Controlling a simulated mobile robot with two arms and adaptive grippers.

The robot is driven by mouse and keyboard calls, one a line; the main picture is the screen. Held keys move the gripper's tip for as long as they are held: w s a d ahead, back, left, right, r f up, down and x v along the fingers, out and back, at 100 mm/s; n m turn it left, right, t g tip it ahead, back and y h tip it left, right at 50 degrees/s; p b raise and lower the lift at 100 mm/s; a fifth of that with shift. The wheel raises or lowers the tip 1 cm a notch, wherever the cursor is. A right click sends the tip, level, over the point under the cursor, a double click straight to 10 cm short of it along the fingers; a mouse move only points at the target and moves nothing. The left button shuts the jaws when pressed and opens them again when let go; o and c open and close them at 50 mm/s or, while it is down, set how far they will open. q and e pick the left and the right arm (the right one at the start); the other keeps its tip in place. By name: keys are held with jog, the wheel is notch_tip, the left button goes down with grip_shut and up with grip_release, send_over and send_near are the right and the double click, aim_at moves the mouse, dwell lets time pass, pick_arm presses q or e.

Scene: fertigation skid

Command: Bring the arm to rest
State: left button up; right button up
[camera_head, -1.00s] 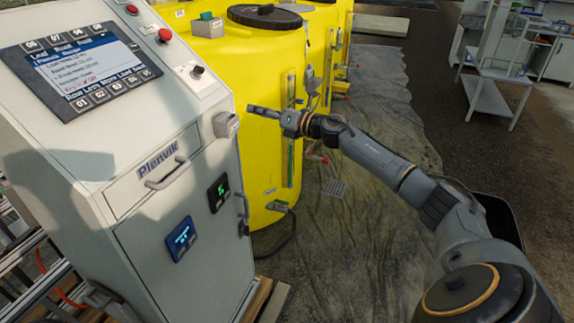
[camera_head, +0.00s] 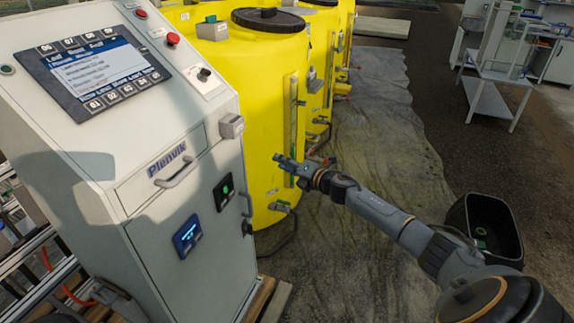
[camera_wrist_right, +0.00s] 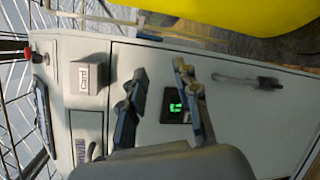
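My right gripper (camera_head: 284,163) is held in the air in front of the yellow tanks, to the right of the grey control cabinet (camera_head: 150,232). In the right wrist view the two fingers of this gripper (camera_wrist_right: 160,72) stand apart with nothing between them. The cabinet's side panel (camera_wrist_right: 235,108) and a small green-lit display (camera_wrist_right: 175,107) lie behind them. My right arm comes in from the lower right and reaches left. My left gripper is not in the head view.
A yellow tank (camera_head: 262,95) with a dark lid (camera_head: 268,20) stands behind the gripper, with more tanks beyond. A black bin (camera_head: 490,225) stands at the right, next to my arm. A white cart (camera_head: 495,88) is at the back right. Floor between the tanks and the cart is clear.

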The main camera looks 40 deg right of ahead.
jog(key=shift+s+f, duration=0.1)
jog(key=shift+f, duration=0.05)
dwell(0.4)
jog(key=s+a+f+m+g+h, duration=0.15)
jog(key=s+f+m, duration=0.5)
jog(key=f, duration=0.65)
jog(key=s+a+f+m+g+h, duration=0.1)
jog(key=s+a+f+m+g, duration=0.2)
jog(key=s+f, duration=0.8)
jog(key=s+a+f+m+g+h, duration=0.1)
jog(key=s+a+f+m+g, duration=0.3)
jog(key=f, duration=1.1)
jog(key=s+a+f+m+g, duration=0.2)
jog(key=s+a+f+m, duration=0.1)
jog(key=s, duration=1)
jog(key=s+a+f+m+g, duration=0.2)
jog(key=s+a+f, duration=0.4)
jog(key=s, duration=0.7)
jog(key=s+a+f+m+g, duration=0.3)
jog(key=s+a+f+m, duration=0.1)
jog(key=s, duration=0.9)
notch_tip(320, 180, down, 2)
jog(key=shift+a+f+m+y, duration=0.25)
jog(key=shift+a+m+y, duration=0.1)
jog(key=shift+a+m, duration=0.1)
